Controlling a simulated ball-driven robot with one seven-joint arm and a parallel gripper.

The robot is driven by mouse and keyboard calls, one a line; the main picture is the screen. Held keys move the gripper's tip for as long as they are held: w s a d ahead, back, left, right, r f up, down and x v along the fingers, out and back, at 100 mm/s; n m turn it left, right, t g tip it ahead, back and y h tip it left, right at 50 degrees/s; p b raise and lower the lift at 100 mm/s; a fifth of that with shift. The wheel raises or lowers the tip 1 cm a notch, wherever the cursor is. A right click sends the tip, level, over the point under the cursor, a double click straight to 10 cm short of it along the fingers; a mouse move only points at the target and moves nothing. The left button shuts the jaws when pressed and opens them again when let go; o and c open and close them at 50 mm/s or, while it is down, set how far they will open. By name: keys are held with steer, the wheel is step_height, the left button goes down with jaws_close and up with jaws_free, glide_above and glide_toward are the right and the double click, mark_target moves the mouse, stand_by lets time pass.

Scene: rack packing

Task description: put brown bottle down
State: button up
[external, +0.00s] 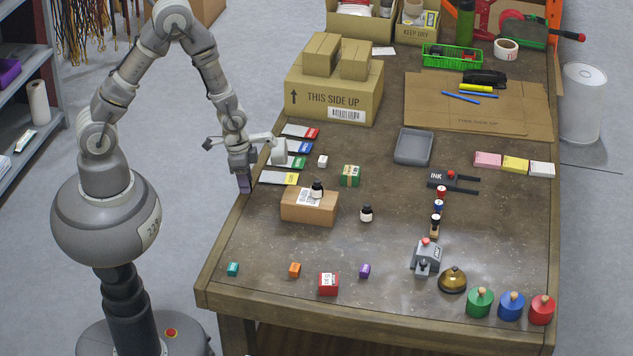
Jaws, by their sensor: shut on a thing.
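My gripper (243,172) points down at the left edge of the workbench (400,262). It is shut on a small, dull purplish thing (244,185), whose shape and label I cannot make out. Whether it touches the bench is unclear. One small dark bottle (317,190) with a white label stands upright on a cardboard box (307,211), to the right of my gripper. A similar dark bottle (366,213) stands upright on the bench farther right. At this size I cannot tell whether either is brown.
Several coloured cards (278,178) lie right beside my gripper. A green box (350,175) and an empty grey tray (413,146) are beyond them. A large carton (335,90) stands behind. Small blocks line the front, including a red box (328,284). Bare bench lies left of the cardboard box.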

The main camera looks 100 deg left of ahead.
steer(key=b, duration=0.3)
glide_above(305, 199)
steer(key=shift+s+f, duration=0.25)
steer(key=shift+f, duration=0.6)
steer(key=shift+f+b, duration=0.45)
steer(key=shift+f, duration=1.25)
steer(key=shift+f, duration=0.25)
steer(key=o, duration=1.1)
steer(key=shift+r, duration=0.1)
steer(key=shift+o, duration=0.2)
steer(key=shift+r, duration=0.1)
